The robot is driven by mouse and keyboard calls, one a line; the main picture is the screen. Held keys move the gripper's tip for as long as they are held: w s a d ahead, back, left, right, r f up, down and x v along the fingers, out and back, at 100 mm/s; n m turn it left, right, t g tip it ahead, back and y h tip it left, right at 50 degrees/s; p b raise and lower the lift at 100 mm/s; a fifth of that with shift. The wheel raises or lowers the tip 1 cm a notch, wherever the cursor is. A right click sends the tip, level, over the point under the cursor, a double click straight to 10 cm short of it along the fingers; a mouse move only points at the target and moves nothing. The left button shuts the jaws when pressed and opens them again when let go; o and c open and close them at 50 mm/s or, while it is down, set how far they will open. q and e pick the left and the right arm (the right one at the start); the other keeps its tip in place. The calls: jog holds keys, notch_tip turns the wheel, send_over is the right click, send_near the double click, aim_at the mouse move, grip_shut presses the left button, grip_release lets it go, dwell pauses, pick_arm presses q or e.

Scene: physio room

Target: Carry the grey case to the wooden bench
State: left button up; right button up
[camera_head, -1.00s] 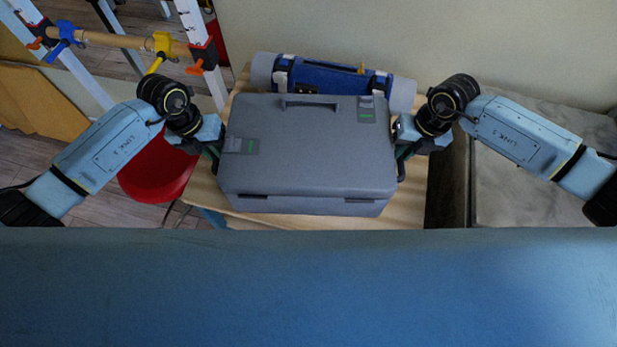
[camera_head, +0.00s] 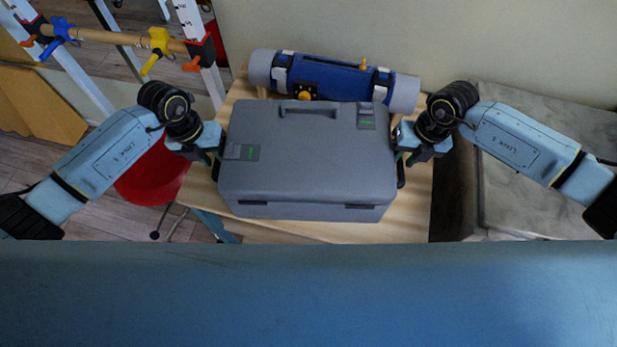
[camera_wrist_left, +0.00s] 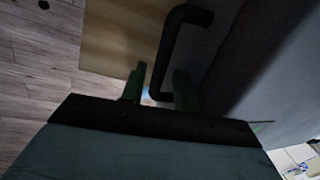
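The grey case (camera_head: 305,165) is level, with its flat lid up, over the light wooden bench (camera_head: 300,232). I cannot tell whether its underside touches the wood. My left gripper (camera_head: 214,158) is at the case's left side. In the left wrist view, its two fingers (camera_wrist_left: 160,88) straddle the black side handle (camera_wrist_left: 165,55) and look closed on it. My right gripper (camera_head: 401,158) is at the black handle on the right side (camera_head: 401,176). Its fingers are partly hidden, but it appears to grip that handle.
A blue and grey roll with straps (camera_head: 335,78) lies along the back of the bench, close behind the case. A red stool (camera_head: 150,172) and a frame with a wooden bar (camera_head: 115,38) stand at left. A grey stone-like block (camera_head: 540,205) stands at right.

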pick_arm(q)
jog(key=shift+o, duration=0.3)
jog(key=shift+r, duration=0.15)
pick_arm(e)
jog(key=shift+o, duration=0.3)
jog(key=shift+r, duration=0.25)
pick_arm(q)
notch_tip(320, 180, up, 12)
jog(key=a, duration=0.2)
jog(key=shift+f, duration=0.2)
pick_arm(e)
notch_tip(320, 180, up, 11)
jog(key=d, duration=0.2)
jog(key=shift+r, duration=0.2)
pick_arm(q)
jog(key=shift+w+a, duration=0.1)
pick_arm(e)
jog(key=shift+d, duration=0.1)
jog(key=shift+s+f, duration=0.1)
jog(key=shift+s, duration=0.05)
